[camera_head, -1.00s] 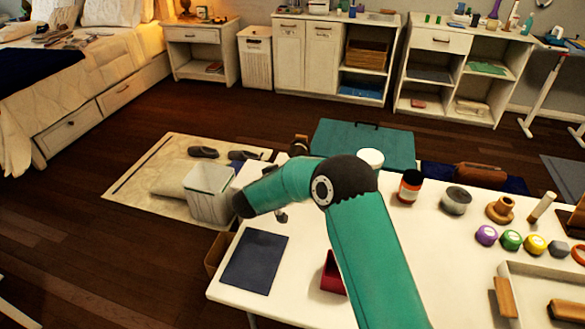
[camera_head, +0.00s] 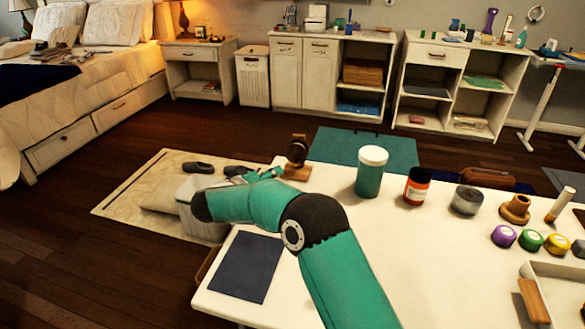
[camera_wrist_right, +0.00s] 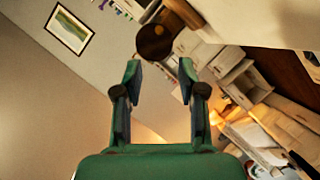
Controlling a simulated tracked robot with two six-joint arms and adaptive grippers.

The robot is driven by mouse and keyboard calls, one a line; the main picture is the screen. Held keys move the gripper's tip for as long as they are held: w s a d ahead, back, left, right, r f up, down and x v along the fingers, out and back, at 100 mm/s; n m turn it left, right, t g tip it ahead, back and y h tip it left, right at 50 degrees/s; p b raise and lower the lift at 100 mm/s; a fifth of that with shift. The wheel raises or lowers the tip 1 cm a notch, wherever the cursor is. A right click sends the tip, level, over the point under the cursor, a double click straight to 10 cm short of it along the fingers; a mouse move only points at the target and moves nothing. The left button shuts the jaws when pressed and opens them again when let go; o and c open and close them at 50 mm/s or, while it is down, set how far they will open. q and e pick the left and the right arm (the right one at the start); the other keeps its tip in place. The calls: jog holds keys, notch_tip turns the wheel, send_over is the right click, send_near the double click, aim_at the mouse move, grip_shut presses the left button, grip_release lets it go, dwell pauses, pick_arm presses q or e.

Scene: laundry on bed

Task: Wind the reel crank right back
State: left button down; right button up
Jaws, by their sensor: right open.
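The reel (camera_head: 297,150) is a dark brown round body on a wooden base at the far left edge of the white table. In the right wrist view a brown disc, likely the reel (camera_wrist_right: 155,42), shows beyond the fingertips. I cannot make out its crank handle. My right gripper (camera_head: 264,173) is small and partly hidden behind my bent teal arm, just left of the reel. In the right wrist view the gripper (camera_wrist_right: 160,78) has its two fingers apart with nothing between them. My left gripper is not in view.
A teal jar with white lid (camera_head: 371,172), an orange-labelled jar (camera_head: 417,187) and a grey tin (camera_head: 466,201) stand right of the reel. A dark blue mat (camera_head: 246,267) lies at the table's left. Coloured round pots and a tray (camera_head: 565,285) fill the right; the table middle is clear.

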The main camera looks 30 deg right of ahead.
aim_at(296, 154)
jog(key=x, duration=1.2)
jog(key=shift+d+f+b, duration=0.1)
jog(key=shift+f+b, duration=0.05)
jog(key=shift+b, duration=0.25)
grip_shut()
